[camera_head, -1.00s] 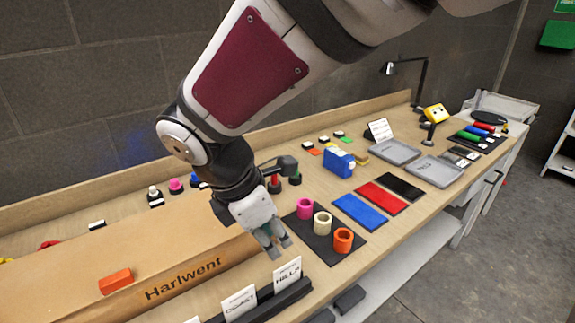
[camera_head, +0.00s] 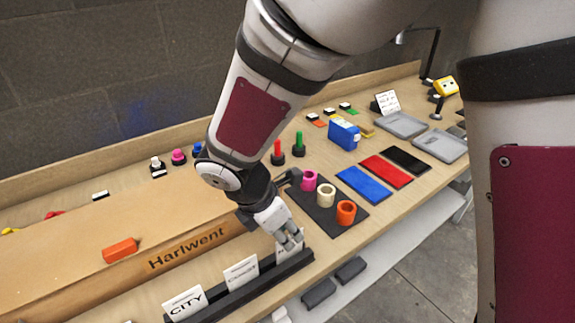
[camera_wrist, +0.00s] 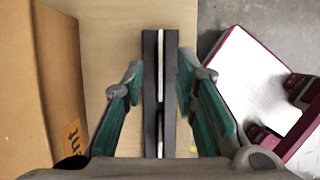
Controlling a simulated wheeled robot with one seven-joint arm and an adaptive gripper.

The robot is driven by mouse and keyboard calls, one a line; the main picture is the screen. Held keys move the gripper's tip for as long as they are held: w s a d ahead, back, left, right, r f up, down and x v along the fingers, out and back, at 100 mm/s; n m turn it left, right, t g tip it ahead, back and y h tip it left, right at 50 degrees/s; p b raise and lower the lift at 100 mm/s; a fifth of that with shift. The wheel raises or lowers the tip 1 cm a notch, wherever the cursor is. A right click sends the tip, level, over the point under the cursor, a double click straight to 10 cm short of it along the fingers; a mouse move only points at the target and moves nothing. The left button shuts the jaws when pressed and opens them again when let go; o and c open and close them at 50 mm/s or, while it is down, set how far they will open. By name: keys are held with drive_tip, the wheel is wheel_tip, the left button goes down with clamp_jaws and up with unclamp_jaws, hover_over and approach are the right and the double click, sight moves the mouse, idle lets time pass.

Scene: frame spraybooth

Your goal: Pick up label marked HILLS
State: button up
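The HILLS label is a white upright card (camera_head: 281,255) in the far-right place of a black holder (camera_head: 240,292). My gripper hides most of it in the head view, and its lettering is largely covered. My gripper (camera_head: 291,241) is over that end of the holder. In the wrist view my gripper (camera_wrist: 159,72) is open, one finger on each side of the holder. The card's thin white top edge (camera_wrist: 161,60) stands between the fingertips, with gaps visible on both sides. The COAST card (camera_head: 241,272) and CITY card (camera_head: 185,302) stand further left in the holder.
A long brown box marked Harlwent (camera_head: 186,248) lies beside the holder, with an orange block (camera_head: 120,250) on top. A black mat with pink, cream and orange rings (camera_head: 346,212) lies behind to the right. The table's front edge is close to the holder.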

sight(290, 239)
drive_tip(key=shift+x, duration=1.85)
clamp_jaws()
